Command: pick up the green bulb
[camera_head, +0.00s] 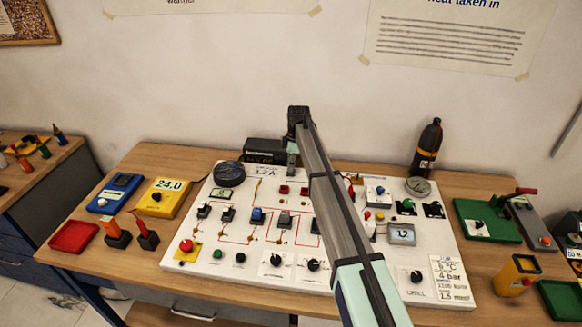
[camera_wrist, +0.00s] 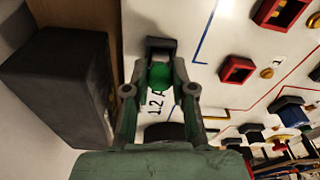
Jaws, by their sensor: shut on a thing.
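The green bulb (camera_wrist: 160,77) shows in the wrist view between the two fingers of my gripper (camera_wrist: 160,82), at the edge of the white panel (camera_wrist: 215,25). My gripper is shut on it. A dark block shows just beyond the bulb, and I cannot tell whether the bulb is clear of it. In the head view my gripper (camera_head: 292,162) points down at the back edge of the white panel (camera_head: 200,268), beside a black box. The bulb cannot be made out there.
The black box (camera_head: 265,151) stands close to the left of my gripper; it also shows in the wrist view (camera_wrist: 60,85). A black round dial (camera_head: 229,174) lies farther left. Switches and knobs cover the panel. A black bottle (camera_head: 427,148) stands at the back right.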

